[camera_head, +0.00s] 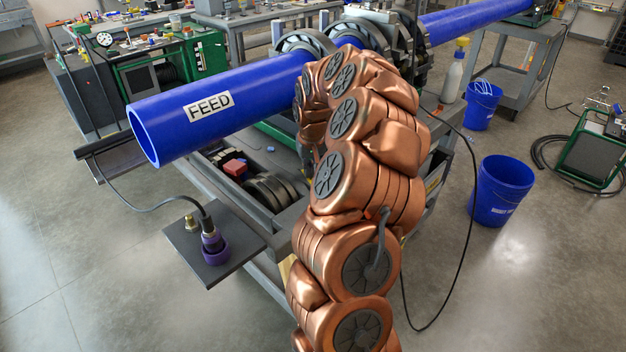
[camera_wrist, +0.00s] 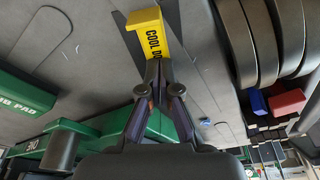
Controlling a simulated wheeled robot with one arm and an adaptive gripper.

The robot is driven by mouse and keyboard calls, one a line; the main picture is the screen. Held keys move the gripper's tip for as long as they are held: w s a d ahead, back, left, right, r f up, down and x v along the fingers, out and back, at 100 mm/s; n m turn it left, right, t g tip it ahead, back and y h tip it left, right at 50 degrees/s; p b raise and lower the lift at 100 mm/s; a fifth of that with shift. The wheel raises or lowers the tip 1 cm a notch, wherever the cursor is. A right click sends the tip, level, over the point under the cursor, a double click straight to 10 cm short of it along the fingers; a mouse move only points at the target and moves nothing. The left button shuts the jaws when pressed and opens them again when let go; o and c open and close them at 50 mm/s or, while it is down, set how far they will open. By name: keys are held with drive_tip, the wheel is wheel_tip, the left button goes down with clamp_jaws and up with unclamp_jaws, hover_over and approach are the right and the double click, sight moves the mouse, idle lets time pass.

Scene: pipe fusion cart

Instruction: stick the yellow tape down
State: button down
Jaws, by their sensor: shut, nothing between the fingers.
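The yellow tape (camera_wrist: 145,35) shows in the wrist view at top centre, with black lettering that reads "COOL DO" before it is cut off. It lies against a grey surface, and its upper end is a paler, bent face that looks raised. My gripper (camera_wrist: 158,66) has its fingertips together and empty, at the lower end of the tape in the picture. I cannot tell whether the tips touch it. In the head view my copper arm reaches over the cart and hides most of the work spot; I cannot make out the tape there.
Black ring inserts (camera_wrist: 258,40) and a red block (camera_wrist: 288,103) are to the right in the wrist view. A green part (camera_wrist: 25,95) is at left. The blue FEED pipe (camera_head: 250,95) spans above the cart. Blue buckets (camera_head: 500,190) stand on the floor at right.

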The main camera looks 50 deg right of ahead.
drive_tip(key=shift+r+p, duration=0.55)
drive_tip(key=shift+r, duration=2.9)
drive_tip(key=shift+a, duration=0.15)
drive_tip(key=s+a+r+n+y+p, duration=0.1)
drive_tip(key=s+a+r+n, duration=0.2)
drive_tip(key=a, duration=1)
drive_tip(key=s+a+r+n+p, duration=0.15)
drive_tip(key=s+a+r, duration=0.25)
drive_tip(key=a, duration=0.8)
drive_tip(key=s+a+g, duration=0.1)
drive_tip(key=s+a, duration=0.3)
drive_tip(key=s, duration=0.3)
drive_tip(key=s+a+f+n+g+p, duration=0.1)
drive_tip(key=s+a, duration=0.2)
drive_tip(key=s, duration=0.5)
drive_tip(key=s+a+g, duration=0.1)
drive_tip(key=s+a, duration=0.3)
drive_tip(key=s, duration=0.4)
drive_tip(key=shift+a+f+n+g, duration=0.25)
drive_tip(key=shift+a+n+g, duration=0.05)
drive_tip(key=shift+a+n, duration=0.05)
